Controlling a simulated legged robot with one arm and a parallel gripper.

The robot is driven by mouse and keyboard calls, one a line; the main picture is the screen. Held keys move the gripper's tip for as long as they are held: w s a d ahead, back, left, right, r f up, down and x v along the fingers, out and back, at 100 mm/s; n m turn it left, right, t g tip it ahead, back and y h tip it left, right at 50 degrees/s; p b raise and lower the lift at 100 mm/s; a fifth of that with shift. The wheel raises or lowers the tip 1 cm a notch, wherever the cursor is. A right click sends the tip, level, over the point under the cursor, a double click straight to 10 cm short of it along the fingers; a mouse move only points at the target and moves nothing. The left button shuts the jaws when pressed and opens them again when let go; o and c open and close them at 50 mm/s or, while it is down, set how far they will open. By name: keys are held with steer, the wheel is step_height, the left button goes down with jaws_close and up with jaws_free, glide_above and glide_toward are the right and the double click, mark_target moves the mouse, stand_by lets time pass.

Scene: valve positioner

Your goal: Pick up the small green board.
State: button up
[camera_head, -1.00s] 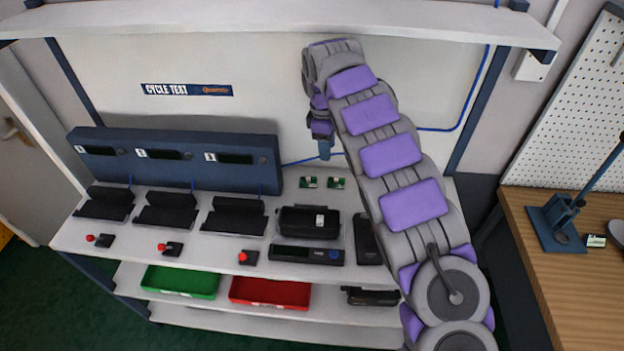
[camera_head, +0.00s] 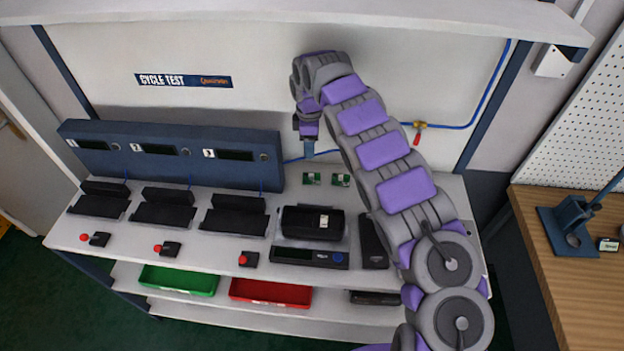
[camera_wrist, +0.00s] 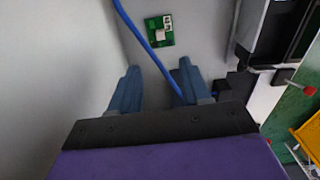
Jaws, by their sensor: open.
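Two small green boards lie side by side at the back of the white bench in the head view, a left one (camera_head: 312,179) and a right one (camera_head: 340,180). In the wrist view one green board (camera_wrist: 160,31) with white and pale parts on it lies flat beyond my fingertips. My gripper (camera_wrist: 157,75) is open and empty, its two blue fingers apart. In the head view my gripper (camera_head: 308,150) hangs above and behind the boards, near the back wall. A blue hose (camera_wrist: 140,35) crosses the wrist view between the fingers and beside the board.
Three black cradles stand before a blue test unit (camera_head: 170,155) at the left. A black device (camera_head: 312,223), a scale-like unit (camera_head: 310,256) and a dark case (camera_head: 373,243) lie in front of the boards. A shelf (camera_head: 300,20) overhangs the bench.

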steer(key=b, duration=0.1)
glide_above(310, 174)
step_height(310, 174, down, 6)
steer(key=shift+s+f, duration=0.1)
steer(key=shift+f, duration=0.05)
steer(key=shift+d+f, duration=0.3)
steer(key=shift+f, duration=0.05)
steer(key=f, duration=0.1)
steer(key=f+b, duration=0.1)
steer(key=f, duration=0.2)
steer(key=shift+a+f, duration=0.3)
steer(key=shift+f, duration=0.05)
steer(key=shift+a+f, duration=0.2)
steer(key=shift+f, duration=0.1)
steer(key=shift+d, duration=0.2)
steer(key=shift+c, duration=0.3)
steer(key=shift+d+r, duration=0.1)
steer(key=shift+d, duration=0.1)
steer(key=c, duration=0.3)
steer(key=shift+a, duration=0.25)
jaws_close()
